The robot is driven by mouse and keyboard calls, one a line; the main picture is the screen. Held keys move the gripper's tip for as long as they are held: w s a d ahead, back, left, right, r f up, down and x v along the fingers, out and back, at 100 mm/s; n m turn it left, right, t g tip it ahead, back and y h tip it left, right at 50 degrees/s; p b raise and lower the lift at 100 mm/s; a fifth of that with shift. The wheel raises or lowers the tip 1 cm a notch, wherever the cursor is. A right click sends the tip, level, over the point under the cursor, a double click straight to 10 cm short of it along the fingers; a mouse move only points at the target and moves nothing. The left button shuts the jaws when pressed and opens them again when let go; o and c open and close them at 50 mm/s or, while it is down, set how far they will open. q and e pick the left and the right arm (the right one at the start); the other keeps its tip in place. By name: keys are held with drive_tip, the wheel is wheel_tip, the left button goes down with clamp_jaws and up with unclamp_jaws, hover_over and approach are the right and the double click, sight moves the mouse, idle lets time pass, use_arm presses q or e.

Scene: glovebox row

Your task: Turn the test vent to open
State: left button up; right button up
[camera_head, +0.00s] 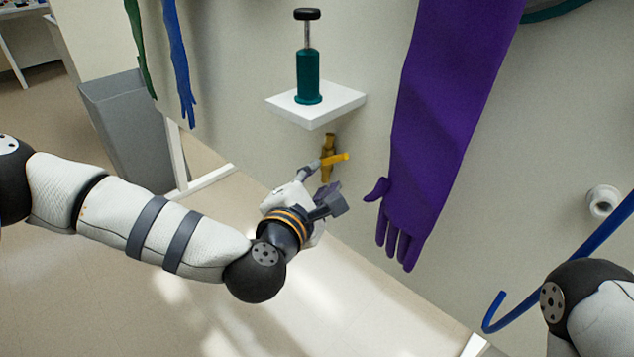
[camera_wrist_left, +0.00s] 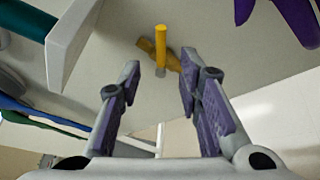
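The test vent is a small brass valve (camera_head: 328,143) with a yellow lever (camera_head: 338,158), fixed on the pale wall below a white shelf. In the left wrist view the yellow lever (camera_wrist_left: 160,42) points toward me, with the brass body (camera_wrist_left: 174,60) behind it. My left gripper (camera_head: 320,184) is just in front of and below the valve. Its two fingers are apart and empty, and the lever shows ahead of the gap between them (camera_wrist_left: 160,82). I cannot tell whether a finger touches it. My right gripper is out of view.
A white shelf (camera_head: 318,103) with a green hand pump (camera_head: 308,78) is just above the valve. A purple glove (camera_head: 440,120) hangs to its right. Blue (camera_head: 180,70) and green gloves hang left, near a grey bin (camera_head: 125,125). A blue hooked rod (camera_head: 560,262) is at right.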

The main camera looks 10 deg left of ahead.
sight(329, 160)
use_arm(q)
drive_tip(key=shift+s+a+r, duration=0.15)
drive_tip(key=shift+s, duration=0.5)
drive_tip(key=shift+c, duration=1.3)
drive_tip(key=f+n+b, duration=0.1)
drive_tip(key=f+b, duration=0.1)
drive_tip(key=f+n+g+b, duration=0.1)
drive_tip(key=f+b, duration=0.1)
drive_tip(key=f, duration=0.1)
drive_tip(key=f+n+h+b, duration=0.1)
drive_tip(key=f+n+b, duration=0.1)
drive_tip(key=shift+s+a+f+g+b, duration=0.2)
drive_tip(key=shift+f+g+b, duration=0.1)
drive_tip(key=shift+f+b, duration=0.1)
clamp_jaws()
drive_tip(key=w+d+r+n+h+b, duration=0.2)
drive_tip(key=w+n+h+b, duration=0.3)
drive_tip(key=b, duration=0.9)
drive_tip(key=shift+w+r+n+h, duration=0.3)
drive_tip(key=shift+w+n, duration=1.5)
drive_tip(key=shift+n, duration=0.5)
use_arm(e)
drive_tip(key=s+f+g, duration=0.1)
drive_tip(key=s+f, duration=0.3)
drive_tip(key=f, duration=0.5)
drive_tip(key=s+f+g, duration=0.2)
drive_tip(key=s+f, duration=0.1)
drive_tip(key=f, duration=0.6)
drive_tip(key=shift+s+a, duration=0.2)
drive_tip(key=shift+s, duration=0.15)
